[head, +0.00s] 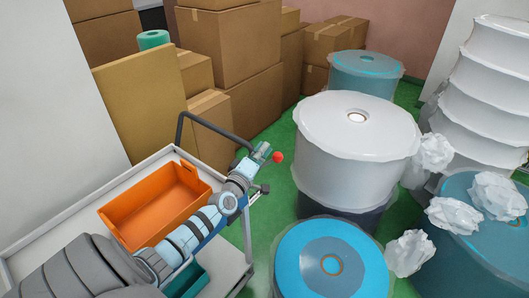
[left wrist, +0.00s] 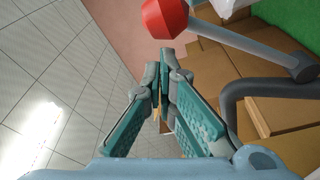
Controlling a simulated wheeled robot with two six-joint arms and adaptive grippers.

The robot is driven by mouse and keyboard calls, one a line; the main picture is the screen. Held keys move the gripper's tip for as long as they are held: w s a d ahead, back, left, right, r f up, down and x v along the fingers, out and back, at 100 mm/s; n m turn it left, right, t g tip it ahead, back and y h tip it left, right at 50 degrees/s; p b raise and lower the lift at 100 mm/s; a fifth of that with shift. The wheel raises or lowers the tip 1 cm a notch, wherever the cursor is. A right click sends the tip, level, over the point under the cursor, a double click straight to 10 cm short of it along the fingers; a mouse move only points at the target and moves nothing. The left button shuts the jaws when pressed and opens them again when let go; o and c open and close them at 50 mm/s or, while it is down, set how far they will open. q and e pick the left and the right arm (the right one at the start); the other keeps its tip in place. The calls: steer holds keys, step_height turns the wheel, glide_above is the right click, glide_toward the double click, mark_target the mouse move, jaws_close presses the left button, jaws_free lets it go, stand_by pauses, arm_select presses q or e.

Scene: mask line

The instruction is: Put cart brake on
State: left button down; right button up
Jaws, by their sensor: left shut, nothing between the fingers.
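The cart (head: 75,200) is a white tray on posts at the left, with a dark grey bent push handle (head: 215,131). A red ball knob (head: 278,157), which looks like the end of the brake lever, is just right of my left gripper (head: 262,151). In the left wrist view the red knob (left wrist: 166,18) sits on a grey lever arm (left wrist: 262,52) beside the handle (left wrist: 232,110). My left gripper (left wrist: 166,58) is shut and empty, its tips close to the knob; I cannot tell whether they touch. My right gripper is out of view.
An orange bin (head: 128,214) sits on the cart's top; a teal bin (head: 190,282) is lower. Cardboard boxes (head: 230,50) stack behind. Large white (head: 355,150) and blue (head: 290,265) rolls crowd the right. Crumpled white clumps (head: 453,214) lie among them. Green floor shows between.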

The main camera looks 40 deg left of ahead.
arm_select(q)
steer(key=shift+s+d, duration=0.2)
steer(key=shift+d, duration=0.25)
steer(key=shift+f, duration=0.15)
